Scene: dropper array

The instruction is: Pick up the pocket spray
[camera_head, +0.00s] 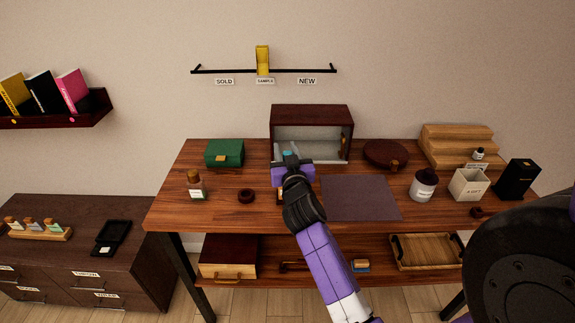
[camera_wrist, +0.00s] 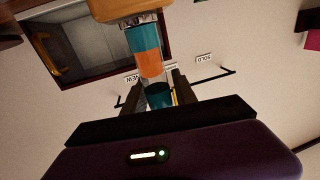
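The pocket spray appears to be the slim teal-and-orange cylinder (camera_wrist: 151,63) in the wrist view, where the picture is upside down. Its dark teal end lies between the two fingers of my gripper (camera_wrist: 158,92). A thin gap seems to show between the right finger and the cylinder, so the fingers look open around it. Its other end meets a tan block (camera_wrist: 118,8); what this block is I cannot tell. In the head view my gripper (camera_head: 291,163) is over the table in front of the open cabinet, with a teal tip showing there. My arm hides the rest.
The dark red cabinet (camera_head: 312,112) stands close behind my gripper. A green box (camera_head: 224,153) and a small bottle (camera_head: 196,187) stand to the left. A purple mat (camera_head: 360,198) lies bare to the right. A white jar (camera_head: 423,187) stands beyond it.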

